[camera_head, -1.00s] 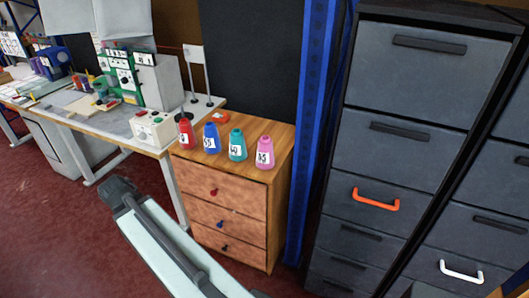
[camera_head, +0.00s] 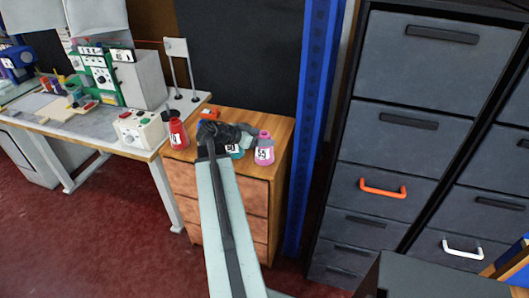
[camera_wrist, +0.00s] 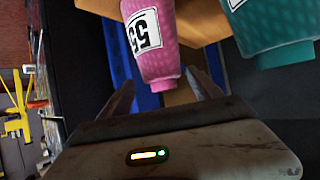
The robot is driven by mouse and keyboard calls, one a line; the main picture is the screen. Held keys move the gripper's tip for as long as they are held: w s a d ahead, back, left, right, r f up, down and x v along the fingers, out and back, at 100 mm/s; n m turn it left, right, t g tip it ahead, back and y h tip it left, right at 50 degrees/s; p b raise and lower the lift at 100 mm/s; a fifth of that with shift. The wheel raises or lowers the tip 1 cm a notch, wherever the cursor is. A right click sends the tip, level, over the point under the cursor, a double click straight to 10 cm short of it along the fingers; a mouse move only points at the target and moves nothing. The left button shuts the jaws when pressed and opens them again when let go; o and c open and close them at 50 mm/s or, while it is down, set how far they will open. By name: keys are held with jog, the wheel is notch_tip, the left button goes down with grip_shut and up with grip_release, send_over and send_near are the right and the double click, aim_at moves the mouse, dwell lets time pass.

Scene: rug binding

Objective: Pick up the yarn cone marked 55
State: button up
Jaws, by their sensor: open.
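The pink yarn cone (camera_head: 264,148) stands upright on the wooden drawer cabinet, rightmost of the row. Its white label reads 55 in the wrist view, where the cone (camera_wrist: 152,45) appears upside down. My gripper (camera_wrist: 165,95) is open there, a finger to each side of the cone's narrow top, with gaps visible.
A red cone (camera_head: 177,133) stands at the cabinet's (camera_head: 182,187) left, with an orange-red object (camera_head: 208,115) behind. A blue post (camera_head: 310,120) and grey drawers (camera_head: 405,150) rise to the right. A workbench (camera_head: 140,150) with machines is at left.

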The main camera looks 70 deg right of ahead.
jog(key=b+x, duration=0.1)
jog(key=x, duration=0.2)
jog(key=b+x, duration=0.1)
jog(key=shift+w+d+f+b, duration=0.1)
jog(key=shift+d+f+b, duration=0.2)
jog(key=shift+d+f, duration=0.1)
jog(key=shift+d, duration=0.2)
jog(key=shift+r, duration=0.1)
grip_shut()
